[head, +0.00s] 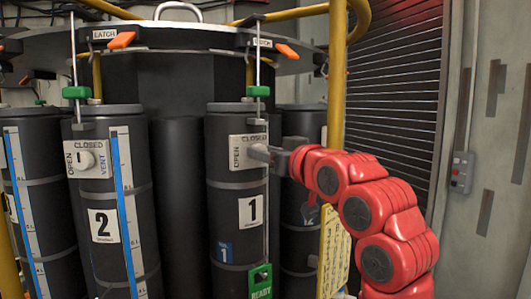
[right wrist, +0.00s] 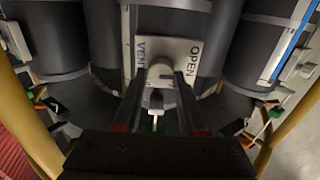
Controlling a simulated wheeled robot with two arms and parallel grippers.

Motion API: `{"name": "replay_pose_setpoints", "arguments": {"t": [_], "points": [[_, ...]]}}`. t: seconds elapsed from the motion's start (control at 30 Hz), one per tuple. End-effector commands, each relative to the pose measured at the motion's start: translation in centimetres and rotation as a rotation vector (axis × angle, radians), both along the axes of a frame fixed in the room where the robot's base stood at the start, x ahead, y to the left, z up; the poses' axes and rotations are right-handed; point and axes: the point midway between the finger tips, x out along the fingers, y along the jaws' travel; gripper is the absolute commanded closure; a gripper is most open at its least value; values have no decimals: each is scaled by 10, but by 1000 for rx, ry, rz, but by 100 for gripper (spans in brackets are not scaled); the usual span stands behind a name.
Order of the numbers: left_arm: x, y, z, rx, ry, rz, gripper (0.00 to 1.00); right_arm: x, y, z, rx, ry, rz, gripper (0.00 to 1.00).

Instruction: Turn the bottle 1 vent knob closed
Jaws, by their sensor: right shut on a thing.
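Bottle 1 (head: 225,199) is the dark grey cylinder in the middle of the head view, with a white "1" label. Its vent plate (head: 238,165) is white and reads OPEN and CLOSED. My right gripper (head: 266,154) reaches in from the right and covers the knob there. In the right wrist view the vent plate (right wrist: 176,50) shows OPEN and VENT. The pale knob (right wrist: 160,74) sits between the fingertips of my right gripper (right wrist: 163,82), which is shut on it. The knob's exact pointing is hard to tell. My left gripper is out of view.
Bottle 2 (head: 104,205) stands to the left with its own vent knob (head: 86,160). A yellow post (head: 337,75) stands just behind my right arm. A round plate with orange latches (head: 121,40) hangs above. A green READY tag (head: 260,281) hangs low on bottle 1.

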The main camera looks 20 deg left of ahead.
Motion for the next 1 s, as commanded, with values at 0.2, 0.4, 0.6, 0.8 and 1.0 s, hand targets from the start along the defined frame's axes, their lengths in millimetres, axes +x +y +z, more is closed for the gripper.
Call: {"name": "replay_pose_setpoints", "arguments": {"t": [0.2, 0.4, 0.6, 0.8, 1.0], "points": [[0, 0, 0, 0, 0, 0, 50, 0, 0, 0, 1, 1, 0, 100], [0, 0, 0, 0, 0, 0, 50, 0, 0, 0, 23, 26, 0, 100], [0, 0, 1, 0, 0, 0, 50, 0, -1, 0, 91, 105, 0, 100], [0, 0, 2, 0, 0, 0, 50, 1, -1, 0, 201, 231, 0, 100], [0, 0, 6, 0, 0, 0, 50, 1, -1, 1, 326, 376, 0, 100]]}}
